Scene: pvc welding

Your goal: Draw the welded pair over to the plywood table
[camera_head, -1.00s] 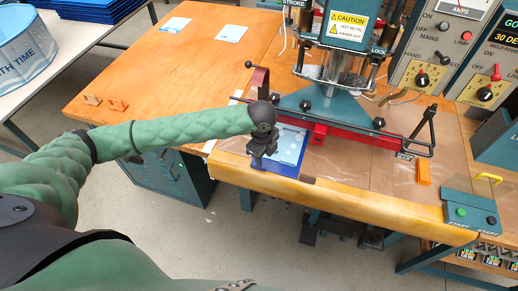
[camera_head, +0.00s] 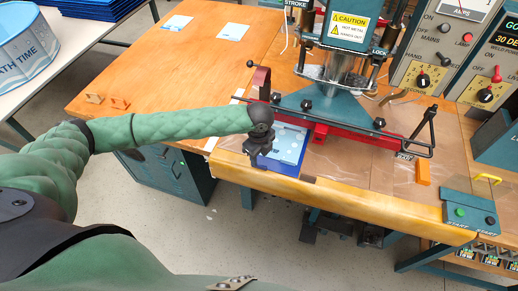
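The welded pair shows as a blue sheet with a paler printed sheet (camera_head: 288,146) on top, lying flat on the welding bench at the front left of the press. My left gripper (camera_head: 254,162) points down at the sheet's left front corner and hides part of it. Its fingers are dark and small, so I cannot tell whether they are open or pinch the edge. The plywood table (camera_head: 150,70) is the orange wooden top to the left of the bench. My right gripper is out of view.
The press (camera_head: 345,50) with its red bar (camera_head: 350,138) stands just behind the sheet. A start button box (camera_head: 468,212) is at the right.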

